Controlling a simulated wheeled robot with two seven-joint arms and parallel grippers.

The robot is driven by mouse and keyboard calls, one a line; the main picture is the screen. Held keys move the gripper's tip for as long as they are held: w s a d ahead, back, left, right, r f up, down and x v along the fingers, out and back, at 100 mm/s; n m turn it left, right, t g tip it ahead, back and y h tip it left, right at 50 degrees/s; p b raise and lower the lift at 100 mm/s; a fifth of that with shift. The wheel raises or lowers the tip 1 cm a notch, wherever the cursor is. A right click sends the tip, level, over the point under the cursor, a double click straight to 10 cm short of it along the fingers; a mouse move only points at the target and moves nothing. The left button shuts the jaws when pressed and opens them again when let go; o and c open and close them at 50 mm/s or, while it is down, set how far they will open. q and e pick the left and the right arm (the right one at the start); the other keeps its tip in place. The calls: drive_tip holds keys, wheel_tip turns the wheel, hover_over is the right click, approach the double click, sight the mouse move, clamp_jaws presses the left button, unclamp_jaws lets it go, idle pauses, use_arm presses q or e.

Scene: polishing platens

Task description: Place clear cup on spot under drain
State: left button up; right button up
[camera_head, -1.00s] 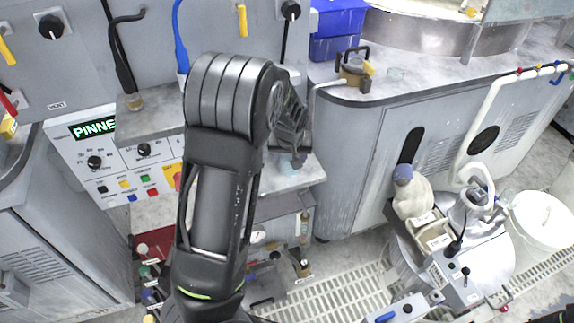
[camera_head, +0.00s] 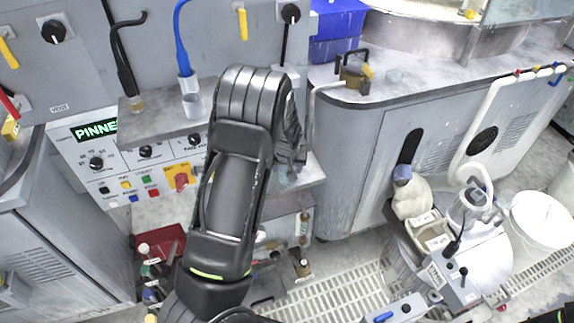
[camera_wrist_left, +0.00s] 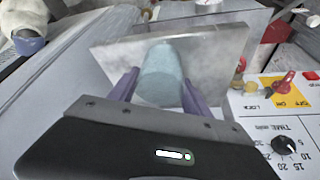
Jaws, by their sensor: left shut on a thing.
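My left gripper (camera_wrist_left: 155,90) has its purple fingers on either side of a pale blue clear cup (camera_wrist_left: 161,72), seen in the left wrist view. Just beyond the cup is a grey mottled ledge (camera_wrist_left: 215,50); whether the cup touches it is unclear. In the head view my left gripper (camera_head: 290,150) is mostly hidden behind its own wrist, and the cup is only faintly visible below it, over the small lower ledge (camera_head: 308,172). A thin white drain pipe (camera_head: 312,105) bends down from the counter's edge beside the gripper. My right gripper is not in view.
A control panel (camera_head: 130,165) lies left of my arm. The counter (camera_head: 440,85) at right holds a brass fitting (camera_head: 353,75) and blue bins (camera_head: 337,25).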

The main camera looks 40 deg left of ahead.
use_arm(q)
drive_tip(key=shift+a+f, duration=0.15)
drive_tip(key=shift+w, duration=0.1)
drive_tip(key=shift+f+b, duration=0.25)
drive_tip(key=shift+b, duration=0.05)
drive_tip(key=o, duration=1.3)
drive_tip(key=shift+r, duration=0.15)
drive_tip(key=shift+o, duration=0.2)
drive_tip(key=shift+r, duration=0.3)
drive_tip(key=v, duration=1.1)
drive_tip(key=shift+s+r, duration=0.2)
drive_tip(key=shift+r, duration=0.1)
drive_tip(key=shift+f, duration=0.1)
